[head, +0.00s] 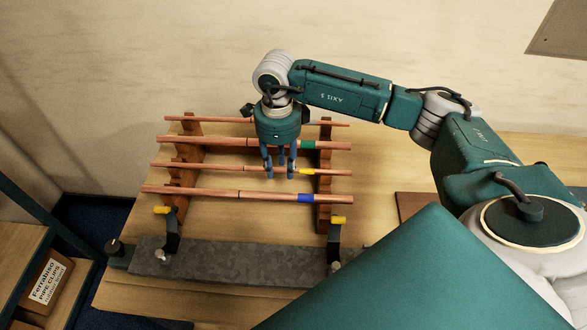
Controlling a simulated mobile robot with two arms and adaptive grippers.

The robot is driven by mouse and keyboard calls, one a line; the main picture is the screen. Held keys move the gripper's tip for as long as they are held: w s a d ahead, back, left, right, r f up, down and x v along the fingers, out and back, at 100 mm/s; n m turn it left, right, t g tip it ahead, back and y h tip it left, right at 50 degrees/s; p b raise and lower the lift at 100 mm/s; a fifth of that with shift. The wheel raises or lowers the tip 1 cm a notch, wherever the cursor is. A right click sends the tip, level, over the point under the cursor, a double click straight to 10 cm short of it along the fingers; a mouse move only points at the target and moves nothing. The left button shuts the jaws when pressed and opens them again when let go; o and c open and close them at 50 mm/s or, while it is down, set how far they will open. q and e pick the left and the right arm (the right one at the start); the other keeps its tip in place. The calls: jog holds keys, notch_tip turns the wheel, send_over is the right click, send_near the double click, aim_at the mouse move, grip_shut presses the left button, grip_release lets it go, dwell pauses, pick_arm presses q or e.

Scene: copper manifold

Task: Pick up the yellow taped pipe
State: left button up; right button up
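The yellow taped pipe (235,168) is a copper pipe with a yellow band right of its middle. It lies across two notched wooden racks, third from the back. My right gripper (280,174) points down over its middle, just left of the yellow band. Its blue fingers look spread, with two on the near side of the pipe and one on the far side. Whether they touch the pipe I cannot tell. The pipe still lies in line with the racks. My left gripper is not in view.
A green-banded pipe (225,140) lies behind and a blue-banded pipe (220,193) in front, both close to the fingers. Another pipe (205,118) lies at the back. Two yellow-tipped clamps (171,236) (335,240) stand at a grey bar (245,264). A labelled box (47,282) sits lower left.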

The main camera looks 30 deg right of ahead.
grip_shut()
jog(key=shift+r, duration=0.1)
